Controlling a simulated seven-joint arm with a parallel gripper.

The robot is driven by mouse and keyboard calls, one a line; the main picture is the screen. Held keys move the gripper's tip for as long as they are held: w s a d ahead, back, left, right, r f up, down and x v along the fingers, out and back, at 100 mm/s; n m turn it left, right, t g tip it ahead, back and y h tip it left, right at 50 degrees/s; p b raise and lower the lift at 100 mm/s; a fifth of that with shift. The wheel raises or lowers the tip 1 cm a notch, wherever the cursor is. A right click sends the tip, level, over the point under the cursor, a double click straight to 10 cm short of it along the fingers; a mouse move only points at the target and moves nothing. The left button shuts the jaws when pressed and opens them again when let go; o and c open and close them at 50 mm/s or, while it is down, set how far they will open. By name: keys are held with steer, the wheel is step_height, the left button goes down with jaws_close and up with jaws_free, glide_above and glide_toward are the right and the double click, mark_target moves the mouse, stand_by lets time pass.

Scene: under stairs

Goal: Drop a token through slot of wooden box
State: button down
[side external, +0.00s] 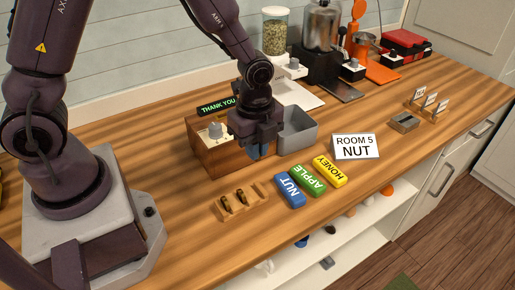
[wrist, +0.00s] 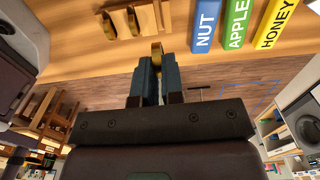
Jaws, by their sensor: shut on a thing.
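The wooden box (side external: 205,148) stands on the wooden counter, with a pale top plate carrying a grey knob-like piece and a lit "THANK YOU" sign behind it. I cannot make out the slot. My gripper (side external: 260,152) hangs by the box's right end, pointing down and covering part of it. In the wrist view, my gripper (wrist: 152,62) is shut on a gold-coloured token (wrist: 157,48), seen edge-on between the fingertips. A wooden token rack (side external: 257,207) lies in front of the box. It holds a few tokens, which also show in the wrist view (wrist: 109,26).
A grey open bin (side external: 304,131) stands right of the box. Blue NUT (side external: 290,190), green APPLE (side external: 312,180) and yellow HONEY (side external: 331,170) blocks lie near the front edge. A "ROOM 5 NUT" sign (side external: 355,147) stands behind them. Kitchen appliances stand at the back.

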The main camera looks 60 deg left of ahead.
steer(key=a+n, duration=0.1)
steer(key=a, duration=0.2)
steer(key=w+a+r+n, duration=0.1)
steer(key=a+n, duration=0.1)
steer(key=a, duration=0.1)
steer(key=w+a+n, duration=0.1)
steer(key=a, duration=0.2)
steer(key=shift+w+a+r, duration=0.2)
steer(key=shift+w+r, duration=0.05)
steer(key=a+r+n, duration=0.3)
steer(key=a+n, duration=0.7)
steer(key=n, duration=0.4)
steer(key=shift+w+f, duration=0.15)
steer(key=shift+f, duration=1.9)
steer(key=shift+f, duration=1.1)
steer(key=c, duration=0.7)
jaws_free()
steer(key=shift+r, duration=0.1)
